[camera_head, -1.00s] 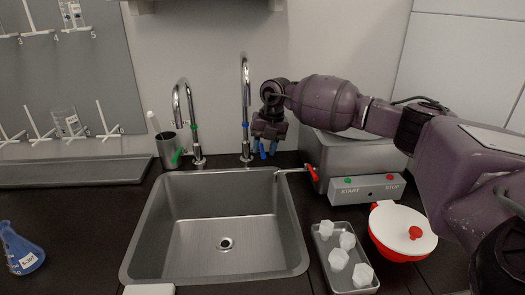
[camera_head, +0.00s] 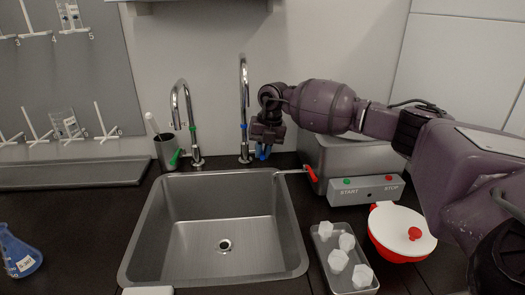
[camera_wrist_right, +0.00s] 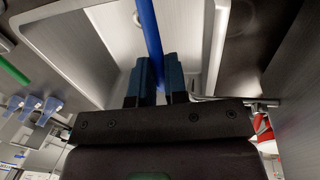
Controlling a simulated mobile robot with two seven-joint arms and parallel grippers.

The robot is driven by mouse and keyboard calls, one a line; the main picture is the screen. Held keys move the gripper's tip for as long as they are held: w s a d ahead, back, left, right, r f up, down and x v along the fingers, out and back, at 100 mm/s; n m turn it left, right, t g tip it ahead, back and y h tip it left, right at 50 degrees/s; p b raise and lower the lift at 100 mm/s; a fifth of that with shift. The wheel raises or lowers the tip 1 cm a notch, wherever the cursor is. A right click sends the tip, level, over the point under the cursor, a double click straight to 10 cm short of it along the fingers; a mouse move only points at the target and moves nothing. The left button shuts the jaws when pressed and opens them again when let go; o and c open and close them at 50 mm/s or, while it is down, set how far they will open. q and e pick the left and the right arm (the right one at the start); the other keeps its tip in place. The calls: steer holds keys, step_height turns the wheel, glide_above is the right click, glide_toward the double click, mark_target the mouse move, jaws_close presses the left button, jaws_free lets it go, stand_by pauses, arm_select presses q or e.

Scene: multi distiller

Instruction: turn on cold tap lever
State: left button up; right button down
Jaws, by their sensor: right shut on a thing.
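The blue-marked tap (camera_head: 244,112) stands behind the sink at its right side, and its blue lever (camera_head: 261,152) is at the tap's base. My right gripper (camera_head: 264,147) is at this lever, pointing down. In the right wrist view the blue lever (camera_wrist_right: 149,38) runs between the two fingers of the right gripper (camera_wrist_right: 157,82), which is shut on it. The fingers hide part of the lever. The green-marked tap (camera_head: 189,125) with its green lever (camera_head: 176,157) stands to the left. My left gripper is not in view.
The steel sink (camera_head: 151,215) lies in front of the taps. A distiller (camera_head: 365,190) with START and STOP buttons stands on the right, with a red lever (camera_head: 310,173) beside it. A tray (camera_head: 325,268) of white pieces and a red-white bowl (camera_head: 402,232) sit in front.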

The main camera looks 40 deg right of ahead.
steer(key=shift+d, duration=0.1)
steer(key=s+d+n+g+b, duration=0.1)
steer(key=d+n+b, duration=0.1)
steer(key=d+n, duration=0.4)
steer(key=shift+d+n, duration=0.3)
steer(key=shift+n, duration=0.7)
steer(key=shift+s, duration=0.1)
steer(key=c, duration=1.1)
jaws_free()
steer(key=shift+c, duration=0.2)
